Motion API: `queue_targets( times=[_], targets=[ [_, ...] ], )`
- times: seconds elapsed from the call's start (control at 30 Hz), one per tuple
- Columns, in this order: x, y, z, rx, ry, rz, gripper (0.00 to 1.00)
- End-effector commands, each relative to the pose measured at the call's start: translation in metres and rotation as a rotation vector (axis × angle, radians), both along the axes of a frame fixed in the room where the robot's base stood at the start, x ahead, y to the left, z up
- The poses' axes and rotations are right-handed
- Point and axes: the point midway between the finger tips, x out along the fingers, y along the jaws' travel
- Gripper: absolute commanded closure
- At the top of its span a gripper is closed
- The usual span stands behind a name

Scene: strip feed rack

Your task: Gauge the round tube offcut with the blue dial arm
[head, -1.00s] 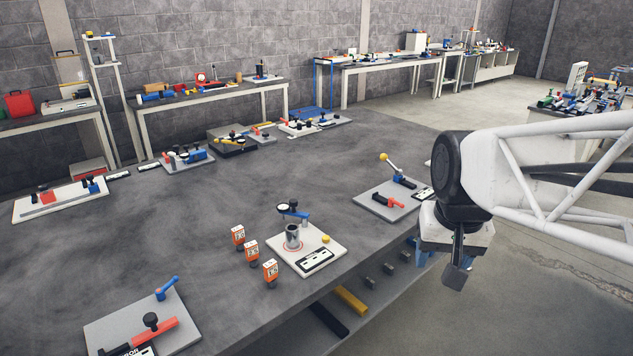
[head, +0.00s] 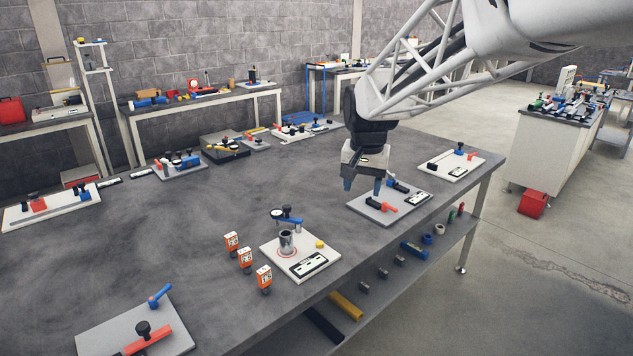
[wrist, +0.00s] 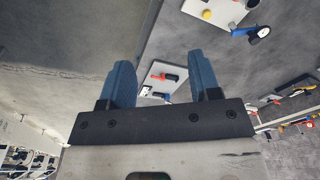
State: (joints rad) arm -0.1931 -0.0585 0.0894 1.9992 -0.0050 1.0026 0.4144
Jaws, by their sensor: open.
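The round tube offcut (head: 286,242), a short grey metal cylinder, stands upright inside a red ring on a white gauge plate (head: 322,251). The blue dial arm (head: 291,221) with a round dial (head: 277,213) is just behind the tube's top; I cannot tell whether it overhangs the tube. In the wrist view the blue arm (wrist: 244,31) lies at the upper right, with part of the white plate (wrist: 229,13). My gripper (head: 362,187) has its blue fingers apart and empty, pointing down above the grey plate to the right of the gauge. Its fingers also show in the wrist view (wrist: 160,64).
A grey plate (head: 365,206) with a red handle (head: 389,207) lies below my gripper. Several orange number tags (head: 246,258) stand left of the gauge. A yellow knob (head: 320,244) sits on the gauge plate. The lower shelf (head: 385,288) holds small parts. The bench middle is clear.

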Motion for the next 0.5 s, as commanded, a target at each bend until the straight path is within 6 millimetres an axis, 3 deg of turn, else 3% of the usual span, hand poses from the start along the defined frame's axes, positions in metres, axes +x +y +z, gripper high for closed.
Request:
queue_targets(
  times=[0.5],
  targets=[
    [0.112, 0.08, -0.039, 0.003, 0.047, -0.067, 0.43]
  ],
)
